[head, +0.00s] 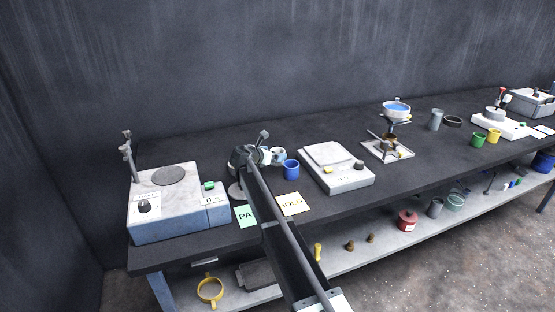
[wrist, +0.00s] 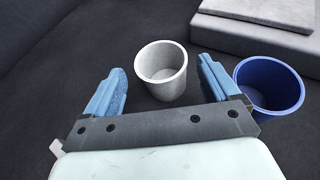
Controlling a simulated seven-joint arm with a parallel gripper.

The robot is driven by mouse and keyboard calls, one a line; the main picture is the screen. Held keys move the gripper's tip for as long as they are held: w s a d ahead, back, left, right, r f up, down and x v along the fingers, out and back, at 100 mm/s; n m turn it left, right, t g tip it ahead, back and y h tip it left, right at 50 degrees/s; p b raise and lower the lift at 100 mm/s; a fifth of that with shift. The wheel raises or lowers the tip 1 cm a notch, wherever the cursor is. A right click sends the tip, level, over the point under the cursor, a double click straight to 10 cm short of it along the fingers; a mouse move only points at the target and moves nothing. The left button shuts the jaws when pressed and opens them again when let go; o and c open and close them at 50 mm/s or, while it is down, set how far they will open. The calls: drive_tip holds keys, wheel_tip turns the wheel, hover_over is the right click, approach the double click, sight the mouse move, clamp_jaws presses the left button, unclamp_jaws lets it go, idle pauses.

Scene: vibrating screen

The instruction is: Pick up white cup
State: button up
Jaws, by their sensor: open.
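The white cup (wrist: 161,76) stands upright and looks empty in the wrist view, just ahead of my gripper (wrist: 162,66). The two blue fingers are spread wide, one to each side of the cup, with a visible gap on both sides. Nothing is held. The right finger is near the blue cup (wrist: 270,88), which stands just right of it. In the head view my gripper (head: 266,157) is low over the bench beside the blue cup (head: 291,170). The white cup is hard to tell apart from the gripper there.
A pale flat-topped device (head: 337,180) stands right of the blue cup. A larger blue-sided device (head: 165,222) is at left. A burner stand with a blue bowl (head: 396,109) is further right.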

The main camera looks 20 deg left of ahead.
drive_tip(key=shift+x, duration=1.95)
drive_tip(key=shift+s+f, duration=0.1)
drive_tip(key=shift+f, duration=0.1)
drive_tip(key=shift+c, duration=0.4)
drive_tip(key=c, duration=1)
drive_tip(key=shift+o, duration=0.2)
